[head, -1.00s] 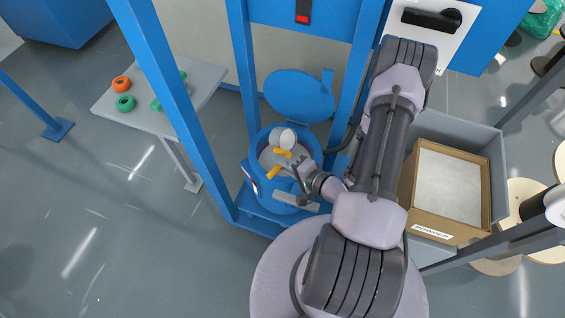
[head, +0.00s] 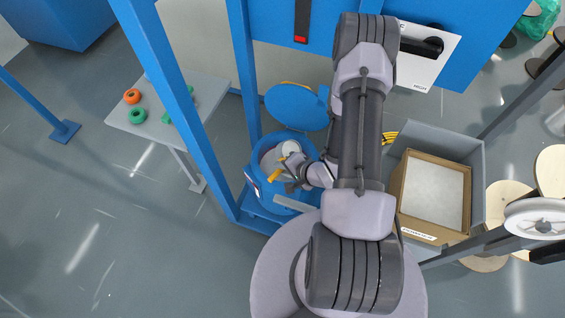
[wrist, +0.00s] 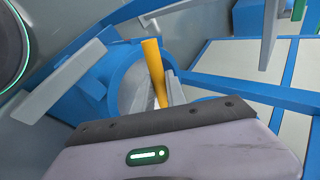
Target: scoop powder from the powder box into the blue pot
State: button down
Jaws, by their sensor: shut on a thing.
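The blue pot (head: 266,193) stands in the blue frame with its round lid (head: 296,107) swung open behind it. My gripper (head: 291,176) is over the pot's mouth, shut on the yellow handle of a scoop (head: 289,149). The scoop's pale cup is over the pot opening; whether it holds powder I cannot tell. In the wrist view the yellow scoop handle (wrist: 154,70) stands out from between the jaws, with the blue pot (wrist: 125,62) behind it. The powder box (head: 431,192), brown cardboard with white powder inside, sits at the right.
The powder box stands in a grey bin (head: 480,170). Blue frame posts (head: 190,120) rise left of the pot. A grey table (head: 150,128) with orange and green rings is at the left. Spools (head: 540,222) stand at the far right.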

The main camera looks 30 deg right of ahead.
notch_tip(320, 180, up, 3)
jog(key=g+h+p, duration=0.1)
jog(key=g+p, duration=0.3)
jog(key=p, duration=0.3)
jog(key=shift+w+r, duration=0.15)
jog(key=shift+r+g+h+p, duration=0.3)
jog(key=shift+g+h+p, duration=0.3)
jog(key=shift+g, duration=0.5)
jog(key=shift+f+g, duration=0.1)
jog(key=shift+g, duration=0.2)
